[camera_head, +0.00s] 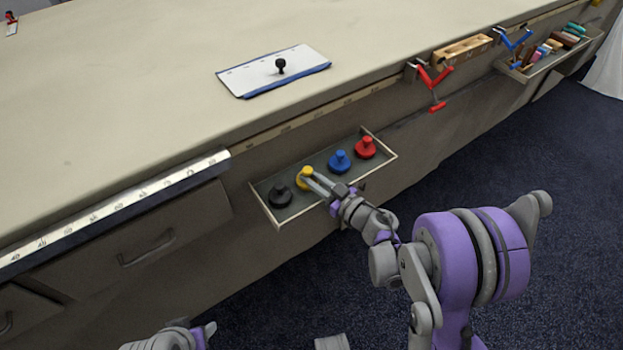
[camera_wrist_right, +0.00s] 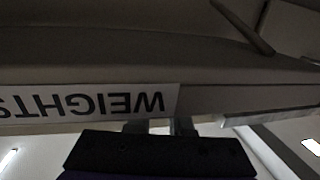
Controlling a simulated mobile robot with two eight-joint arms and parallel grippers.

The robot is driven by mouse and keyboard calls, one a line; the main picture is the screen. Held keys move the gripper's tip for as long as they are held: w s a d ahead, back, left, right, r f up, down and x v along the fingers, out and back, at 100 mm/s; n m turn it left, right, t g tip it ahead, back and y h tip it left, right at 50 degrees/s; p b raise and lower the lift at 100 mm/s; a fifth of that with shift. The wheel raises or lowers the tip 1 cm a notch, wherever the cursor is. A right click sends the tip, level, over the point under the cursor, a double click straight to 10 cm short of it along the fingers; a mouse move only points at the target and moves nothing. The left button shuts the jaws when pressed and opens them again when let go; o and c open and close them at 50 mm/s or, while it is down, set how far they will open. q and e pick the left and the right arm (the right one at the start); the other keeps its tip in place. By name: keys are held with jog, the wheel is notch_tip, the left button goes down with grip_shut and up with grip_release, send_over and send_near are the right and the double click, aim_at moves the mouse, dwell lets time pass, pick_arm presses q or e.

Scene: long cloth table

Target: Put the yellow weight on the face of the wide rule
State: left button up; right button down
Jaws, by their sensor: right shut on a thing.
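The yellow weight (camera_head: 304,178) is in the open tray (camera_head: 279,222) on the table's front side, between the black weight (camera_head: 280,195) and the blue weight. My right gripper (camera_head: 309,174) is shut on the yellow weight's knob. The weight's base appears to be in the tray; whether it touches the floor I cannot tell. In the right wrist view the weight is hidden. The wide rule (camera_head: 110,208), a pale strip with large numbers, lies along the table's front edge at left. My left gripper (camera_head: 207,331) is barely in view at the bottom edge.
A blue weight (camera_head: 339,162) and a red weight (camera_head: 365,148) share the tray. A white card (camera_head: 262,75) with a black knob lies on the cloth. Red clamps (camera_head: 434,82) hang from the edge at right. The wrist view shows an upside-down WEIGHTS label (camera_wrist_right: 85,104).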

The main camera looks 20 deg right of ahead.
jog(key=shift+f, duration=0.15)
jog(key=c, duration=0.8)
grip_release()
jog(key=shift+r, duration=0.2)
